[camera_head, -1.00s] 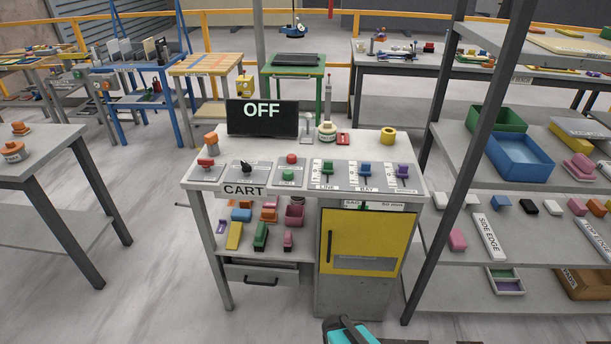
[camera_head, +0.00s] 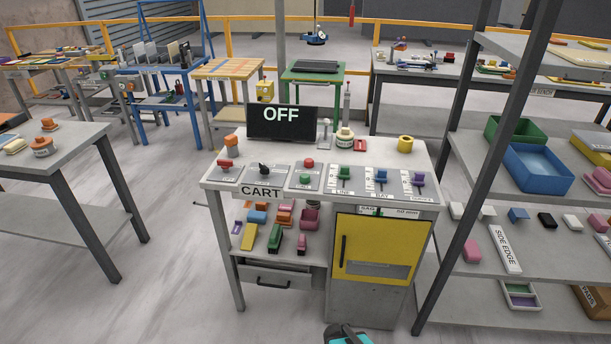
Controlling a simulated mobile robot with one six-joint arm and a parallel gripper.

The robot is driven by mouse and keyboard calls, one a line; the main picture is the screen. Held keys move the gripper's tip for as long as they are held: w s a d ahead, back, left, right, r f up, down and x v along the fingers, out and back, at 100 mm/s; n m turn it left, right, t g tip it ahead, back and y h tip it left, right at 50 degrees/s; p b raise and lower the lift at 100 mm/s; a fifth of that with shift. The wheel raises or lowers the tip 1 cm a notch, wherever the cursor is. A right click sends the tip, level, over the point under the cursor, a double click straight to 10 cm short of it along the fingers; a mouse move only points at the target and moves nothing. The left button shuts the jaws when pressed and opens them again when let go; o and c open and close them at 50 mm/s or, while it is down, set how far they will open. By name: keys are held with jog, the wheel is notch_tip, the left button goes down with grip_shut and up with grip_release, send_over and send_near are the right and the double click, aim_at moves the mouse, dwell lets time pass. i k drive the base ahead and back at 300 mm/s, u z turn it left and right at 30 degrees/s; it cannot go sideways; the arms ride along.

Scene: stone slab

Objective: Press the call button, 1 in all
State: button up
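The cart (camera_head: 225,186) stands in the middle, with a row of control plates on its top. A second red control (camera_head: 224,164) sits on the leftmost plate. The dark display (camera_head: 281,122) behind them reads OFF. Only a teal and dark part of my arm shows at the bottom edge, well below and apart from the controls. My gripper's fingers are not in view.
A yellow tape roll (camera_head: 405,144) and an orange-topped item (camera_head: 231,146) are on the cart top. A grey shelf rack (camera_head: 470,216) rises close on the right. Open floor lies left of the cart.

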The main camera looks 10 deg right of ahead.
aim_at(304, 177)
jog(key=u, duration=0.05)
jog(key=i, duration=0.9)
jog(key=z, duration=0.05)
